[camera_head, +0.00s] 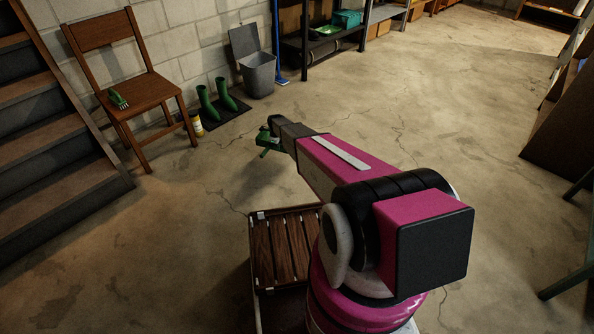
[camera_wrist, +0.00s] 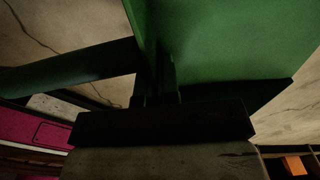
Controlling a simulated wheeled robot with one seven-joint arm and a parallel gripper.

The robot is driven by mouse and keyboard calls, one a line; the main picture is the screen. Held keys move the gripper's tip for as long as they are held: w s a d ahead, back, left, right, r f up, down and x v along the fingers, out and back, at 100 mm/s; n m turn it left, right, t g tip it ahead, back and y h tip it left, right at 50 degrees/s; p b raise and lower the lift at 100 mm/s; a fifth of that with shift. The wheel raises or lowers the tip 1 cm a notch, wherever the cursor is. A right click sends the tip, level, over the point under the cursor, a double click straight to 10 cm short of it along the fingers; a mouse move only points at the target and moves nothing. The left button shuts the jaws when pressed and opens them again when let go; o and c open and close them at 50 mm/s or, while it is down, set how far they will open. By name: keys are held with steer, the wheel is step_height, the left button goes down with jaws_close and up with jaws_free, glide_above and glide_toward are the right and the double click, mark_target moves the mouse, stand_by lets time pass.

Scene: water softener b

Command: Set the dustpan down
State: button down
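The green dustpan (camera_head: 268,152) is at the end of my outstretched arm in the head view, held above the concrete floor. My gripper (camera_head: 273,137) is shut on it. In the wrist view the flat green pan (camera_wrist: 235,40) fills the upper right, and a darker green bar, which looks like its handle (camera_wrist: 70,70), reaches left. The dark fingers of my gripper (camera_wrist: 157,88) close around the green part where the two meet. In the head view my arm and gripper hide part of the dustpan.
A wooden chair (camera_head: 150,92) with a small green object (camera_head: 118,99) on its seat stands at left, beside stairs (camera_head: 50,140). Green boots (camera_head: 208,103) on a dark mat and a grey bin (camera_head: 258,74) line the wall. A slatted wooden surface (camera_head: 285,245) lies near my base. The middle floor is clear.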

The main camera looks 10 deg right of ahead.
step_height(320, 180, down, 8)
steer(key=w+a+m, duration=0.1)
steer(key=w+m, duration=0.2)
steer(key=m, duration=0.1)
glide_above(292, 179)
step_height(292, 179, down, 8)
steer(key=shift+w+r, duration=0.15)
steer(key=shift+r, duration=0.05)
steer(key=shift+f, duration=2.05)
steer(key=shift+f, duration=0.15)
steer(key=c, duration=1.4)
jaws_free()
steer(key=shift+o, duration=0.2)
steer(key=shift+r, duration=0.2)
